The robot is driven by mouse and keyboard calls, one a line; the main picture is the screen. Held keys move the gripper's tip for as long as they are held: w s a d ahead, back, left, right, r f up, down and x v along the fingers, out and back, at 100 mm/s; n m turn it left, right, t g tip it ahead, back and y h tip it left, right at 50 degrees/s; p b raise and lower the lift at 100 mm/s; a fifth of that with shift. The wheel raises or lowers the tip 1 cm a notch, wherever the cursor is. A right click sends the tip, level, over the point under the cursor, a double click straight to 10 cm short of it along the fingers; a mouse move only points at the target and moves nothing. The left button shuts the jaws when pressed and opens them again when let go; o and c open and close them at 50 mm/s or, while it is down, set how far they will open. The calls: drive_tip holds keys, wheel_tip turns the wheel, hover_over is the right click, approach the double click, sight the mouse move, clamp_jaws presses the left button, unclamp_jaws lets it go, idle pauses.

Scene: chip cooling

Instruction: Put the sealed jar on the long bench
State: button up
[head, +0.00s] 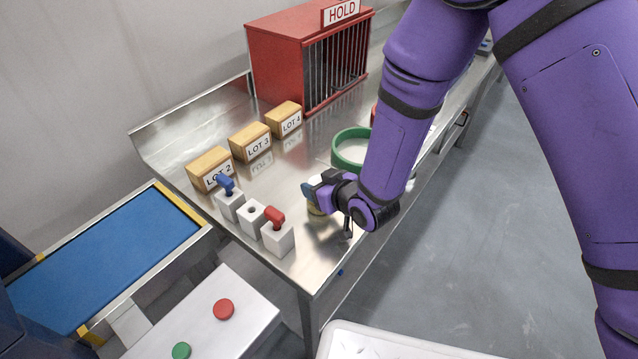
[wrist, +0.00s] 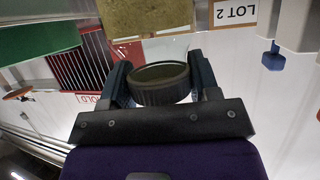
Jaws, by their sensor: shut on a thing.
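My gripper (head: 318,192) is over the near end of the long steel bench (head: 295,165). It is shut on the sealed jar (head: 315,210), of which only a small yellowish part shows below the fingers in the head view. In the wrist view, my gripper (wrist: 158,76) has one dark finger on each side of the jar's dark ribbed lid (wrist: 162,93). Clear glass shows just beyond the lid. I cannot tell whether the jar's base touches the bench.
White blocks with a blue handle (head: 226,184) and a red handle (head: 274,216) stand at the near-left edge. A green ring (head: 350,147) and a red HOLD cage (head: 300,60) lie farther back.

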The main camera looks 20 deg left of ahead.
drive_tip(key=o, duration=1)
drive_tip(key=shift+r, duration=0.15)
drive_tip(key=v, duration=1.2)
drive_tip(key=w+d+r+m+t+h, duration=0.1)
drive_tip(key=w+d+r+m+h, duration=0.25)
drive_tip(key=d+r, duration=0.65)
drive_tip(key=w+d+r+m+h, duration=0.2)
drive_tip(key=d+r+h, duration=0.2)
drive_tip(key=d+r, duration=0.55)
drive_tip(key=s+d+r+m+g+h, duration=0.1)
drive_tip(key=s+d+r, duration=0.2)
drive_tip(key=s+d, duration=0.2)
drive_tip(key=s+d+r+m+g+h, duration=0.1)
drive_tip(key=s+d+r+m, duration=0.1)
drive_tip(key=s+d+r, duration=0.2)
drive_tip(key=s+d+r+m+g+h, duration=0.1)
drive_tip(key=s+d+r+m, duration=0.1)
drive_tip(key=s+d+r, duration=0.2)
drive_tip(key=shift+s+d+r, duration=0.1)
drive_tip(key=shift+s+d, duration=0.45)
drive_tip(key=shift+s, duration=0.4)
drive_tip(key=shift+s+d+f, duration=0.1)
drive_tip(key=shift+s+d, duration=0.45)
drive_tip(key=shift+s, duration=0.4)
drive_tip(key=shift+s+d+r, duration=0.1)
drive_tip(key=shift+s+d, duration=0.4)
drive_tip(key=shift+s, duration=0.5)
